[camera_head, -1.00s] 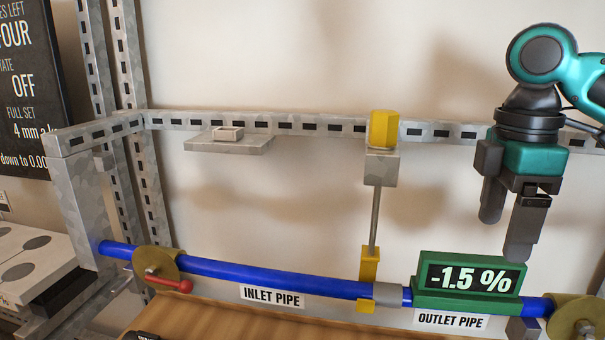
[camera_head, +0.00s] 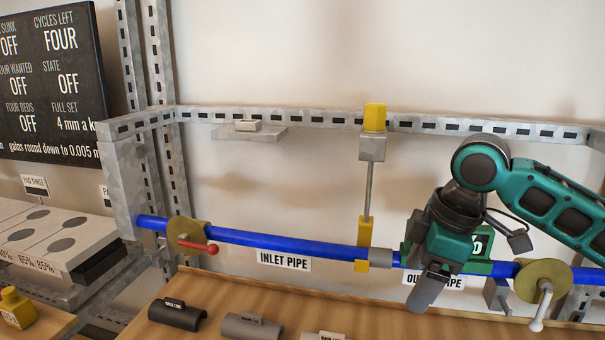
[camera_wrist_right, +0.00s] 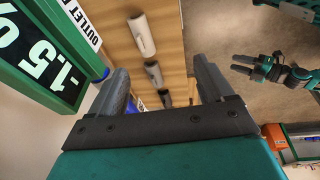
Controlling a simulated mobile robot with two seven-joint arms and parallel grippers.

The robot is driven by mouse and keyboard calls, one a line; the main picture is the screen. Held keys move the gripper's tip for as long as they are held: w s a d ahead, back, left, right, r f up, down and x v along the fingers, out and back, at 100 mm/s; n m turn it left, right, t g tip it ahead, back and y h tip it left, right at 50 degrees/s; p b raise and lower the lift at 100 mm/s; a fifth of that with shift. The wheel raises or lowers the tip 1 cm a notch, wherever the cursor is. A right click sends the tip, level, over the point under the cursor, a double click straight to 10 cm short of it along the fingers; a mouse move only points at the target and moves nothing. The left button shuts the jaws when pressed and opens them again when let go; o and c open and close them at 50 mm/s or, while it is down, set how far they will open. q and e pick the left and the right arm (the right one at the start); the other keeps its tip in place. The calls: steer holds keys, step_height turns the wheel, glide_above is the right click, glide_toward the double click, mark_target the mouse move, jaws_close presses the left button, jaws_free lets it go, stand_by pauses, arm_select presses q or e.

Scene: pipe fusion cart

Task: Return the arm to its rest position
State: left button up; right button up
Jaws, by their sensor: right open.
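My right arm comes in from the right in the head view. Its teal and black gripper (camera_head: 428,285) points down in front of the outlet pipe display (camera_head: 478,266) and hides most of it and part of its label. The right wrist view shows the two dark fingers (camera_wrist_right: 163,85) spread apart with nothing between them. The display's lit digits (camera_wrist_right: 35,60) stand close at the left there.
The blue pipe (camera_head: 290,241) runs across the frame, with a red-handled clamp (camera_head: 190,238) at left and a white-handled one (camera_head: 541,284) at right. Dark and grey saddle pieces (camera_head: 177,314) lie on the wooden bench (camera_head: 275,300). The wall above the rail is clear.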

steer(key=a+f+m+t+y, duration=0.25)
steer(key=a+f, duration=0.25)
steer(key=f, duration=0.4)
steer(key=a+f+m+t+y, duration=0.25)
steer(key=a+f, duration=0.35)
steer(key=f, duration=0.4)
steer(key=s+d+f+m+t+h, duration=0.2)
steer(key=s+d+f, duration=0.3)
steer(key=s, duration=0.3)
steer(key=s+d+f+m+t+h, duration=0.2)
steer(key=s+d+f+m+h, duration=0.1)
steer(key=s+d+f+m, duration=0.2)
steer(key=s+d+f, duration=0.1)
steer(key=s+f, duration=0.1)
steer(key=s, duration=0.1)
steer(key=shift+s+d+f, duration=0.2)
steer(key=shift+s+f, duration=0.1)
steer(key=shift+f, duration=0.1)
